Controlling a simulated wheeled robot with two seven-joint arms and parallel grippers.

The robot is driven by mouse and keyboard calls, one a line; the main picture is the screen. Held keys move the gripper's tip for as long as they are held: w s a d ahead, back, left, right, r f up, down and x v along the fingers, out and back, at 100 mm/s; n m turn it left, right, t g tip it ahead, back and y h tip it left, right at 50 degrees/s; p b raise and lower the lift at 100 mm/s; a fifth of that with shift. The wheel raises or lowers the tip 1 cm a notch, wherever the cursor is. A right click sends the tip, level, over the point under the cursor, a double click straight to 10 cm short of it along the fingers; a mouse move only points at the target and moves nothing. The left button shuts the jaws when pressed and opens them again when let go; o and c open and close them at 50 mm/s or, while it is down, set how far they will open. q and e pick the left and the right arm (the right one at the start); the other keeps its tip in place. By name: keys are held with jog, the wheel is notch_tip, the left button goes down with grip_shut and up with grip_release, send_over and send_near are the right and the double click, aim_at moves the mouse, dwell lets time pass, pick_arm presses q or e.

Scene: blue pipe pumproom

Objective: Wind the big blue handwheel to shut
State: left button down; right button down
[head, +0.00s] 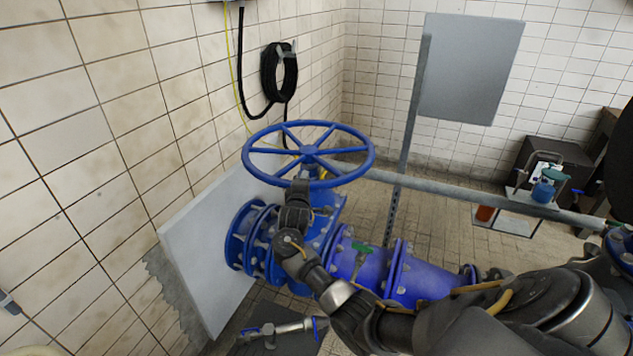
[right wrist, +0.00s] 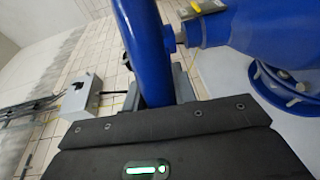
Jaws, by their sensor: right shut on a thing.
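The big blue handwheel (head: 310,154) lies roughly level on top of the blue valve (head: 325,215), with several spokes meeting at a hub. My right arm reaches in from the lower right. My right gripper (head: 299,186) is shut on the near rim of the handwheel, left of its middle. In the right wrist view the blue rim (right wrist: 144,50) passes between the gripper's fingers, which are partly hidden behind the dark gripper body. My left gripper is not in view.
A blue flanged pipe (head: 425,275) runs right from the valve, partly behind my right arm. A tiled wall (head: 100,130) stands close on the left. A grey post (head: 405,150) and horizontal rail (head: 450,186) stand behind the wheel. A black hose coil (head: 279,72) hangs on the wall.

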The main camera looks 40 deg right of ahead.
jog(key=shift+w+a+m+g+h, duration=0.3)
jog(key=shift+w+a+m, duration=0.1)
jog(key=shift+w+a, duration=0.2)
jog(key=c, duration=1.1)
grip_release()
jog(key=shift+s, duration=0.1)
jog(key=shift+s, duration=0.1)
jog(key=b+v, duration=0.1)
jog(key=v, duration=0.9)
jog(key=shift+s+a, duration=0.1)
jog(key=shift+a, duration=0.2)
